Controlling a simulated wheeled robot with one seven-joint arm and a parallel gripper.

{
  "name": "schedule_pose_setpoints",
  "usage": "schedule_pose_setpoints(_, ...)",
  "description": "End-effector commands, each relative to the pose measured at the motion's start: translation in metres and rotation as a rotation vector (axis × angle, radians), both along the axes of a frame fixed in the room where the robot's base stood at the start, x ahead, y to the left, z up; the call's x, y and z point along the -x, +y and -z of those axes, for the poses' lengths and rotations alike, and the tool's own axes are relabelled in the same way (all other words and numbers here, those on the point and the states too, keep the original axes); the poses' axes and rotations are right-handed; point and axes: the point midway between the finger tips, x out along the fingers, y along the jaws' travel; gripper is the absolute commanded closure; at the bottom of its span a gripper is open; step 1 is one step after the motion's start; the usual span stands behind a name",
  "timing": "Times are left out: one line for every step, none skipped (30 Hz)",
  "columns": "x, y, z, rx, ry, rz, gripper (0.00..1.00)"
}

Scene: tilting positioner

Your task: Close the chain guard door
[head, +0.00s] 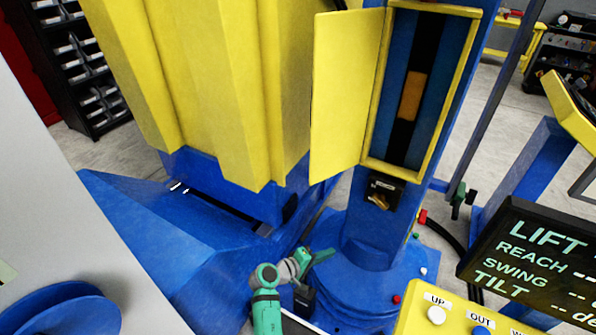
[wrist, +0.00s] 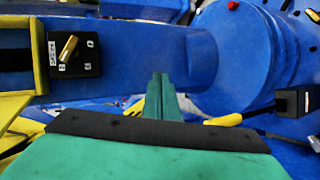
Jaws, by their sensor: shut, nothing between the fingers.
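The chain guard door (head: 345,95) is a flat yellow panel in the head view. It stands open, swung out to the left of the yellow-framed opening (head: 378,135) in the blue column (head: 372,225). Inside the opening I see a dark channel with an orange block (head: 412,95). My gripper (head: 328,253) is low in front of the column's foot, below the door and apart from it. In the wrist view my gripper (wrist: 160,80) is shut and empty, its green fingers together against the blue background. A yellow edge (wrist: 40,45) shows at the left there.
A black switch box with a brass lever (head: 382,190) sits just below the opening; it also shows in the wrist view (wrist: 73,52). A large yellow ribbed body (head: 205,90) stands left of the door. A yellow button panel (head: 440,312) and a display (head: 540,260) stand at right.

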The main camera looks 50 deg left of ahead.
Motion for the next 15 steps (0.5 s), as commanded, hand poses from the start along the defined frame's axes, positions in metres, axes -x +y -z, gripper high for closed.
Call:
schedule_pose_setpoints(-0.003,0.026,-0.023,0.024,-0.029,0.003,1.0)
schedule_pose_setpoints(-0.003,0.038,-0.036,0.04,-0.047,0.011,1.0)
schedule_pose_setpoints(-0.003,0.053,-0.054,0.06,-0.069,0.024,1.0)
schedule_pose_setpoints(-0.002,0.065,-0.068,0.075,-0.085,0.033,1.0)
schedule_pose_setpoints(0.0,0.076,-0.082,0.088,-0.103,0.044,1.0)
schedule_pose_setpoints(0.003,0.091,-0.102,0.103,-0.126,0.059,1.0)
schedule_pose_setpoints(0.006,0.103,-0.117,0.115,-0.142,0.07,1.0)
schedule_pose_setpoints(0.01,0.114,-0.132,0.124,-0.16,0.083,1.0)
schedule_pose_setpoints(0.016,0.128,-0.153,0.134,-0.182,0.1,1.0)
schedule_pose_setpoints(0.021,0.138,-0.169,0.142,-0.199,0.114,1.0)
schedule_pose_setpoints(0.027,0.147,-0.185,0.148,-0.216,0.128,1.0)
schedule_pose_setpoints(0.036,0.159,-0.204,0.154,-0.235,0.146,1.0)
schedule_pose_setpoints(0.042,0.167,-0.219,0.158,-0.25,0.159,1.0)
schedule_pose_setpoints(0.049,0.174,-0.233,0.16,-0.263,0.172,1.0)
schedule_pose_setpoints(0.057,0.182,-0.249,0.162,-0.278,0.19,1.0)
